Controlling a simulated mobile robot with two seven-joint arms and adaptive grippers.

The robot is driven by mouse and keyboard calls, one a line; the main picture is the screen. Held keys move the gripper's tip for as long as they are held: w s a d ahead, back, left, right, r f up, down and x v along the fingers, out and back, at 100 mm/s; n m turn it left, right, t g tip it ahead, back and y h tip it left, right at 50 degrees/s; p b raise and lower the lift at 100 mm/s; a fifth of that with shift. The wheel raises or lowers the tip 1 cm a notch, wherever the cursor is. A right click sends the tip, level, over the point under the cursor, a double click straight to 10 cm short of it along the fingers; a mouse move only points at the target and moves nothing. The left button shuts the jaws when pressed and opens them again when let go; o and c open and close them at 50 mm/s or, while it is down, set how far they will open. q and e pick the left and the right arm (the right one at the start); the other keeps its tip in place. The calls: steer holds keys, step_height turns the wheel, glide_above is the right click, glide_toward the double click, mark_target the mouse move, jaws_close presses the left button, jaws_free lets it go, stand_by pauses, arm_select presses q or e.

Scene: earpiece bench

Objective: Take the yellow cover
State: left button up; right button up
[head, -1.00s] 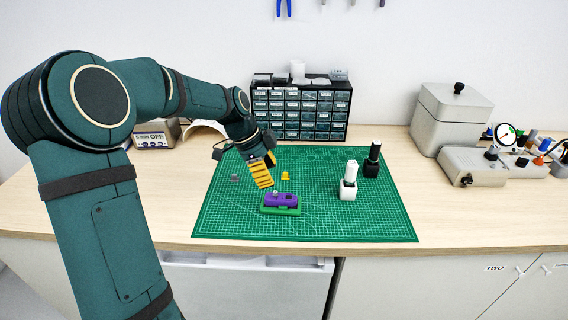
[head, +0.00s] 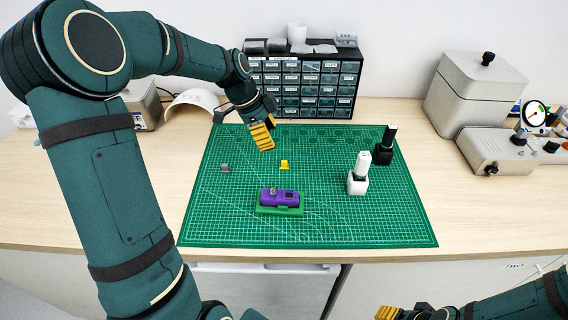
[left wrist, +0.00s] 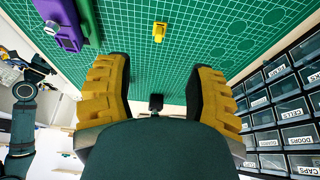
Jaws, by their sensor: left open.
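The small yellow cover (head: 284,164) lies on the green cutting mat (head: 395,225), behind the purple housing. It also shows in the left wrist view (left wrist: 160,37), beyond my fingertips and roughly centred between them. My left gripper (head: 262,136) is open and empty, above the back of the mat, behind and slightly left of the cover. In the left wrist view its two yellow-padded fingers stand wide apart (left wrist: 160,88). My right gripper (head: 388,312) shows only in part at the bottom edge of the head view; whether it is open cannot be seen.
A purple housing (head: 270,196) sits in a green holder (head: 279,211). A small grey piece (head: 225,168) lies left of the cover. White (head: 358,182) and black (head: 384,152) bottles stand at right. A drawer cabinet (head: 335,88) stands behind the mat.

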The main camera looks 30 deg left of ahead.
mark_target(284, 161)
arm_select(q)
steer(key=x, duration=0.5)
steer(key=shift+f+b, duration=0.15)
steer(key=shift+b, duration=0.2)
steer(key=b+x, duration=0.1)
steer(key=x, duration=0.4)
steer(key=shift+d+f, duration=0.1)
jaws_close()
